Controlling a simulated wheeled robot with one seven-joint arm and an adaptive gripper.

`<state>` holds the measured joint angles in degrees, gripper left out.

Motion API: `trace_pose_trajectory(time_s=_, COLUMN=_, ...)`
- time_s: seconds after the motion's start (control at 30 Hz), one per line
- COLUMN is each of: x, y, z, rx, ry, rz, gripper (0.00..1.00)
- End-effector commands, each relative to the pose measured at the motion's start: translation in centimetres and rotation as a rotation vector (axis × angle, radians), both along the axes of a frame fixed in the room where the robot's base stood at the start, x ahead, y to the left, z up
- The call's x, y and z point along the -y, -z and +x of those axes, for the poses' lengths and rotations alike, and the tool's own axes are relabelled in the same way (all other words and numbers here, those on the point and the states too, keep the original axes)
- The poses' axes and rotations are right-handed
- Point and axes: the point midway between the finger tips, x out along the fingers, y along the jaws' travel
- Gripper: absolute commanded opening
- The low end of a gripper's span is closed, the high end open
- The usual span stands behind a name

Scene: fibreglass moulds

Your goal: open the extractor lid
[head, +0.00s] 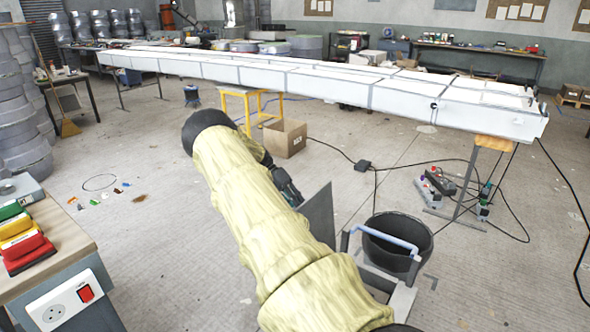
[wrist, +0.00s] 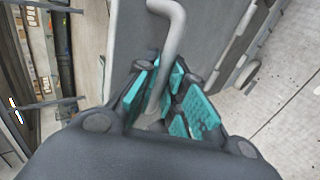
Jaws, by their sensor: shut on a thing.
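My gripper (wrist: 162,98) is shut on a bent grey handle bar (wrist: 174,40) in the wrist view, with its teal pads on both sides of the bar. A flat dark grey panel (wrist: 135,32), which looks like the extractor lid, lies behind the handle. In the head view the panel (head: 321,216) stands steeply tilted, just right of my gripper (head: 285,186), which is mostly hidden by my arm. The extractor body is largely hidden behind my arm, so I cannot tell where the panel joins it.
A black bucket (head: 412,238) stands right of the panel, with a pale blue bent bar (head: 385,237) in front. A long white mould (head: 385,92) crosses the back. A workbench (head: 62,240) is at left. Cables (head: 440,165) lie on the floor at right.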

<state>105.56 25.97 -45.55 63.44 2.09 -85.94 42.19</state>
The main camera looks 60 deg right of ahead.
Motion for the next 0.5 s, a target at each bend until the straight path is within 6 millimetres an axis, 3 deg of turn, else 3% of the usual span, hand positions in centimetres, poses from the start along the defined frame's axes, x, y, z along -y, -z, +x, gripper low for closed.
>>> trace_pose_trajectory(time_s=0.27, x=0.2, y=0.33, z=-0.52, rx=-0.002, ry=0.004, rz=0.003, gripper=0.0)
trace_pose_trajectory(time_s=0.3, x=0.21, y=0.29, z=-0.51, rx=-0.002, ry=0.004, rz=0.003, gripper=0.13)
trace_pose_trajectory(time_s=0.4, x=0.24, y=0.16, z=-0.48, rx=-0.002, ry=0.003, rz=0.003, gripper=0.32)
trace_pose_trajectory(time_s=0.5, x=0.24, y=0.02, z=-0.39, rx=-0.002, ry=0.003, rz=0.001, gripper=0.34)
